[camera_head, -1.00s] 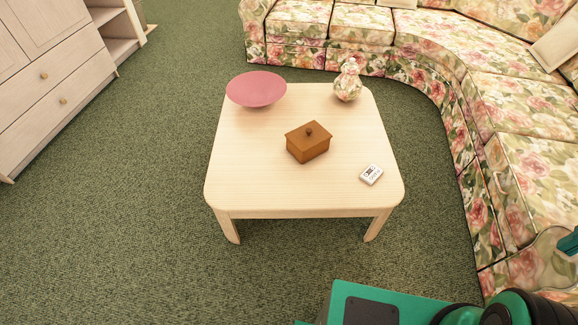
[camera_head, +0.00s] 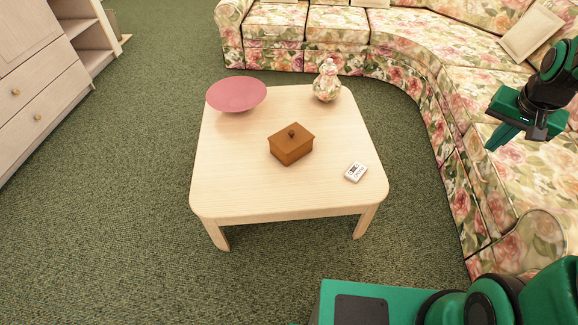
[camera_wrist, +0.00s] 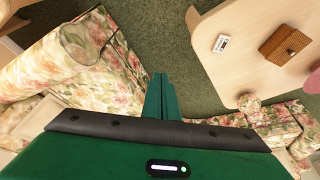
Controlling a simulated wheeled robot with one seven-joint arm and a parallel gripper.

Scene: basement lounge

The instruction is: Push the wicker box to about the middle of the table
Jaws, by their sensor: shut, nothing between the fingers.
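The wicker box (camera_head: 291,146) is brown with a dark knob on its lid. It stands near the middle of the light wooden table (camera_head: 235,185) and also shows at the right of the wrist view (camera_wrist: 288,42). My gripper (camera_head: 491,147) is shut and empty. It is over the sofa side, well to the right of the table and apart from the box. In the wrist view its closed green fingers (camera_wrist: 161,92) point away from the box, over the carpet and sofa.
A pink bowl (camera_head: 236,95) stands at the table's back left and a floral vase (camera_head: 327,82) at its back right. A white cassette (camera_head: 356,172) lies right of the box. A floral sofa (camera_head: 440,60) wraps the back and right. The table's front left is clear.

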